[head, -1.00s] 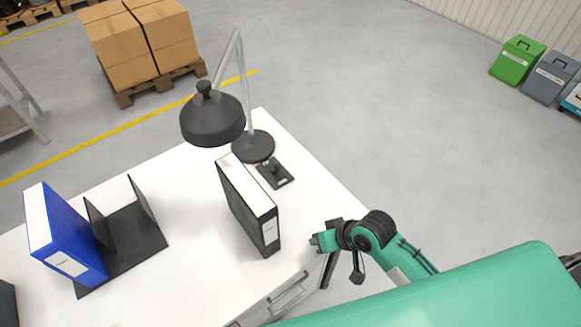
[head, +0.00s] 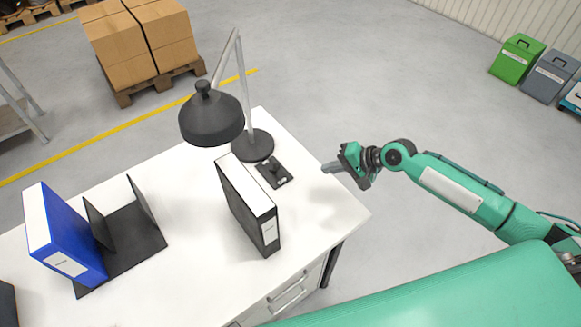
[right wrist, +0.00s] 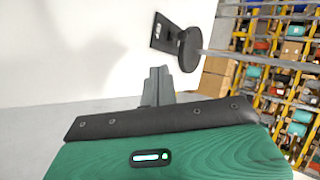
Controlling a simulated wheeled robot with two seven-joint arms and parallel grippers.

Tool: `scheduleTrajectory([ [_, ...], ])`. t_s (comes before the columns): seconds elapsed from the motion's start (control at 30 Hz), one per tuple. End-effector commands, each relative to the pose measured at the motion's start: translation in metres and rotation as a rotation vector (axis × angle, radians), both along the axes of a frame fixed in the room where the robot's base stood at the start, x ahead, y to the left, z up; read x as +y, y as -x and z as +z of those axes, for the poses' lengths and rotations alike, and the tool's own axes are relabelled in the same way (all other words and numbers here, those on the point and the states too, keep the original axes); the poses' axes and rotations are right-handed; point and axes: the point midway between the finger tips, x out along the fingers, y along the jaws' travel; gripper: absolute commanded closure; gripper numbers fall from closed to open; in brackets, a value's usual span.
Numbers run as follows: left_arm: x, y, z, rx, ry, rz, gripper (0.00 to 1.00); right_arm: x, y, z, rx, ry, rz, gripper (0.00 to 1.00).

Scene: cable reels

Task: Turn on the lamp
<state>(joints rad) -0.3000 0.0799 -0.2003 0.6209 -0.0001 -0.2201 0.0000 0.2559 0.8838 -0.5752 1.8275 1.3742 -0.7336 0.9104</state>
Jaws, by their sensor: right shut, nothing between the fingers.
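A dark grey desk lamp (head: 212,120) with a jointed light-grey arm stands on a round black base (head: 253,146) at the far corner of the white desk. A small black plate with a raised switch (head: 273,172) lies beside the base; it also shows in the right wrist view (right wrist: 163,32), beside the lamp base (right wrist: 189,49). My right gripper (head: 326,169) is shut and empty near the desk's right edge, to the right of the switch plate and apart from it. Its shut fingers (right wrist: 157,82) point towards the plate in the right wrist view. My left gripper is not seen.
A black binder (head: 245,205) stands upright on the desk near the switch plate. A blue binder (head: 65,235) stands in a black bookend holder (head: 140,238) at the left. The desk (head: 185,270) has clear surface between them. Open floor lies to the right.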

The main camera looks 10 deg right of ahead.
Motion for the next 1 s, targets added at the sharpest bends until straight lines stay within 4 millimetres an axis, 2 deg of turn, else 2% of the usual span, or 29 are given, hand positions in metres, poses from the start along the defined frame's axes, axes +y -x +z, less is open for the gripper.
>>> scheduleTrajectory([
  [0.5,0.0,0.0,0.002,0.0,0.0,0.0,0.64,0.003,-0.004,-0.002,0.004,-0.008,-0.007,1.0],
  [0.67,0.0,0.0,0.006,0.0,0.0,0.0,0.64,0.018,-0.014,-0.013,0.003,-0.009,-0.007,1.0],
  [1.0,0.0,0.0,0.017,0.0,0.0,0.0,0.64,0.061,-0.044,-0.054,0.004,-0.008,-0.007,1.0],
])
